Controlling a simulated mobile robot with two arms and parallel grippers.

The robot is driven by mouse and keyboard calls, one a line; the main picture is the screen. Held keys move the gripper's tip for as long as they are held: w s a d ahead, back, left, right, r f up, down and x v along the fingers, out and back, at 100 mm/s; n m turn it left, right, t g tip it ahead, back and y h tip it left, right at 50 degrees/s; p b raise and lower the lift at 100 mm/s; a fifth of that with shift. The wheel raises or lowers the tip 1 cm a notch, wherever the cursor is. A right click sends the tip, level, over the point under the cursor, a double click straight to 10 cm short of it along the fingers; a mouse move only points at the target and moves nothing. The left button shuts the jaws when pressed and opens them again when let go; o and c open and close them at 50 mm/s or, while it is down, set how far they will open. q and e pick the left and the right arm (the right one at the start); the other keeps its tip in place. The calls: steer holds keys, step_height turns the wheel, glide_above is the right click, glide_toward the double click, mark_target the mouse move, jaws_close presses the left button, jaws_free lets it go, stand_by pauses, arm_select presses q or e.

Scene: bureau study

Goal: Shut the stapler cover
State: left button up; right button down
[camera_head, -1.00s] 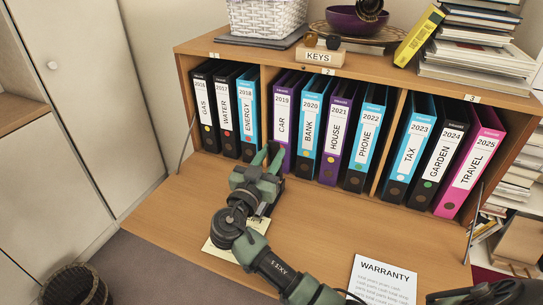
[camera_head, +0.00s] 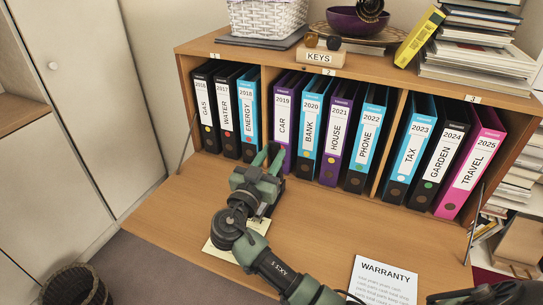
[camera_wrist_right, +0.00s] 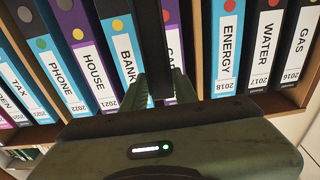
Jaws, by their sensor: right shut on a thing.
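My right gripper (camera_head: 268,160) is over the wooden desk flap, close in front of the purple CAR binder. In the right wrist view its fingers (camera_wrist_right: 157,90) are shut on a long dark bar (camera_wrist_right: 152,42). This bar appears to be the stapler cover, standing up between the fingers. In the head view the stapler is mostly hidden behind my gripper and wrist, so I cannot make out its base or the cover's exact angle. My left gripper is not in view.
A row of binders stands in the cubbies, with the blue ENERGY binder (camera_head: 248,112) and the CAR binder (camera_head: 281,125) nearest my gripper. A pale yellow paper (camera_head: 224,253) lies under my wrist. A WARRANTY sheet (camera_head: 384,280) lies at the front right. The flap (camera_head: 330,225) between is clear.

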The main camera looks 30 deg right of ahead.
steer(key=shift+s+f, duration=0.1)
steer(key=shift+f, duration=0.4)
steer(key=c, duration=1.1)
jaws_free()
steer(key=shift+c, duration=0.2)
steer(key=shift+o, duration=0.3)
steer(key=shift+w+d, duration=0.1)
steer(key=shift+w, duration=0.1)
step_height(320, 180, up, 20)
steer(key=b, duration=0.1)
steer(key=shift+r, duration=0.2)
